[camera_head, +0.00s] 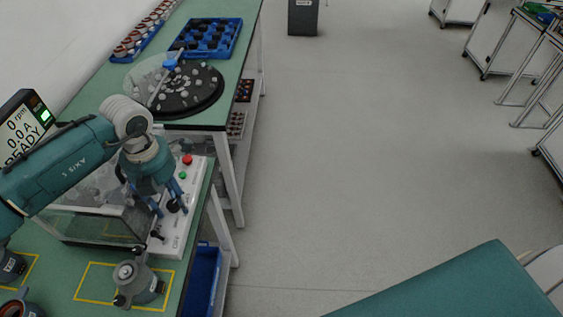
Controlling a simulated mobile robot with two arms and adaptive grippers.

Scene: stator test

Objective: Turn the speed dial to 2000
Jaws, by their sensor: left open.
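The speed dial is a black knob (173,206) on the white control panel (186,222). My left gripper (170,211) is open above the panel, with its blue fingers on either side of the knob. I cannot tell whether the fingers touch it. The dial's scale and pointer are too small to read and partly hidden by the gripper. The display (24,128) at the left reads 0 rpm, 0.0 A and READY, with a green light. My right gripper is out of view; only a teal arm link shows at the lower right.
The panel also carries a red button (187,159), a green button (182,175) and a small black switch (157,235). A clear-walled box (100,222) stands beside it. A motor part (137,283) sits in a yellow-marked square. A round black turntable (180,98) stands behind.

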